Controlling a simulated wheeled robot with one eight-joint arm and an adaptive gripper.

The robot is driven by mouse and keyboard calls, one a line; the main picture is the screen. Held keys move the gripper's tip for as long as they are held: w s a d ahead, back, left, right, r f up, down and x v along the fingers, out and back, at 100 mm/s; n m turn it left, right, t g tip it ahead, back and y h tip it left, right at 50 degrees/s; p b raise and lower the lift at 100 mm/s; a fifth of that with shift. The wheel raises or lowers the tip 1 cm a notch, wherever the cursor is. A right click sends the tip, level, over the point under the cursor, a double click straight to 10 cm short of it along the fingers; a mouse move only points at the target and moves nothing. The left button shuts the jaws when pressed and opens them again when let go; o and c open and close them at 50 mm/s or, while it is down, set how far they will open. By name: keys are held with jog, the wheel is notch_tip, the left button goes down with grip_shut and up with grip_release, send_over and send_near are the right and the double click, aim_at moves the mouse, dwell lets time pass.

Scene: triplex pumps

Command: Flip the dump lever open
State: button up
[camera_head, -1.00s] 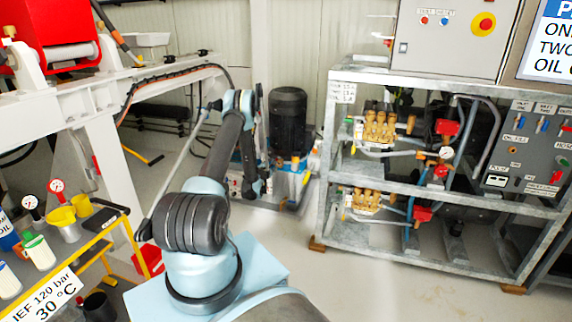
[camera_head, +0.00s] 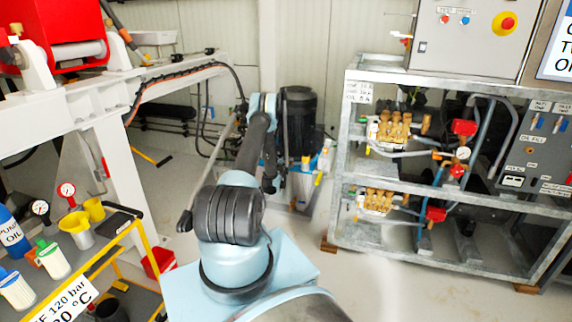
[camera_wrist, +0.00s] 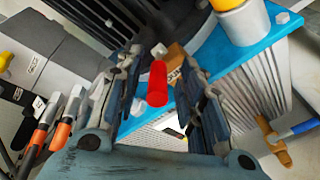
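A red lever handle (camera_wrist: 157,84), which looks like the dump lever, shows in the wrist view. It stands between the two fingers of my gripper (camera_wrist: 158,62). The fingers are open, one on each side of the handle, with visible gaps; I cannot tell how deep between them it lies. A brown-gold block (camera_wrist: 177,55) is beside the handle's upper end. In the head view my arm reaches toward the black motor unit (camera_head: 300,125) by the back wall; the lever and fingertips cannot be made out there.
In the wrist view, a blue-topped finned cooler (camera_wrist: 245,85) is on the right and orange-handled levers (camera_wrist: 60,133) are at left. In the head view, a steel pump rack (camera_head: 350,180) stands right and a yellow-edged cart (camera_head: 125,228) left.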

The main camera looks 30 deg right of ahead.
jog(key=shift+w+d, duration=0.1)
jog(key=shift+w, duration=0.1)
grip_shut()
jog(key=shift+w+a, duration=0.15)
jog(key=shift+a, duration=0.1)
jog(key=shift+r, duration=0.1)
